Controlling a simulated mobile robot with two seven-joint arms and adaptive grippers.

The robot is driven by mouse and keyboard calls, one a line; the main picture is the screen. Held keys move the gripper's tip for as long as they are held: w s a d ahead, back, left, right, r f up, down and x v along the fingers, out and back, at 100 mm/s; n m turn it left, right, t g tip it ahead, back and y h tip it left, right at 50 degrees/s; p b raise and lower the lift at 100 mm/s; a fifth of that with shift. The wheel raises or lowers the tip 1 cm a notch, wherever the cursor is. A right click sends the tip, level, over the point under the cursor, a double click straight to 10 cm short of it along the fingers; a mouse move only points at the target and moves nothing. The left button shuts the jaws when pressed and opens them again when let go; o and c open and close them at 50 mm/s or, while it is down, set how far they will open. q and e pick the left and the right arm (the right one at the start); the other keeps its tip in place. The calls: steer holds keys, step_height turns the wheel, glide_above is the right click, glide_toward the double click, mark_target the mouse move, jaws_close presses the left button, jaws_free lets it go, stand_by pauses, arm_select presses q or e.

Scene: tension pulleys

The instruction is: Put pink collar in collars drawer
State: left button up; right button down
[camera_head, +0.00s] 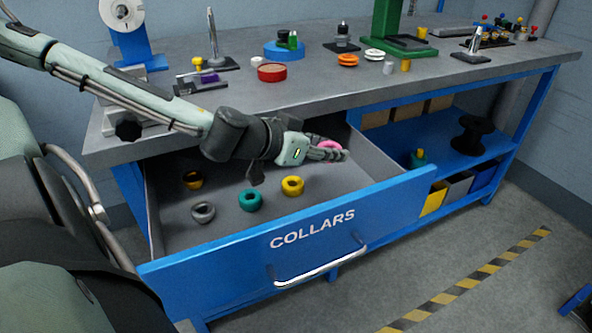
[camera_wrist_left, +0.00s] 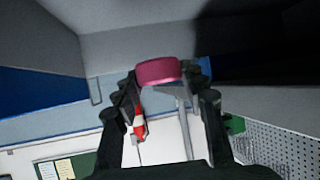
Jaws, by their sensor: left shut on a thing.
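The pink collar (camera_head: 330,145) is in my left gripper (camera_head: 335,154), which is shut on it. In the left wrist view the collar (camera_wrist_left: 159,70) sits between the two fingertips (camera_wrist_left: 160,84). The gripper and collar are above the right back part of the open drawer marked COLLARS (camera_head: 312,229). I cannot tell the exact height of the collar over the drawer floor. Inside the drawer lie a dark yellow collar (camera_head: 193,180), a grey collar (camera_head: 203,212), a teal collar (camera_head: 250,201) and a yellow collar (camera_head: 292,186). My right gripper is not in view.
The workbench top (camera_head: 330,92) is above and behind the drawer. It holds a red round dish (camera_head: 272,73), orange discs (camera_head: 348,60) and a green press (camera_head: 391,32). A blue shelf (camera_head: 440,130) with bins is right of the drawer. Drawer floor around the collars is free.

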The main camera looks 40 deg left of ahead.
arm_select(q)
steer(key=f, duration=0.5)
steer(key=shift+s, duration=0.2)
steer(key=shift+w+d+f, duration=0.1)
steer(key=shift+f, duration=0.45)
steer(key=shift+a+f, duration=0.25)
steer(key=shift+f, duration=0.9)
steer(key=shift+d+f, duration=0.1)
steer(key=shift+f, duration=0.6)
steer(key=shift+f, duration=0.1)
steer(key=o, duration=1.1)
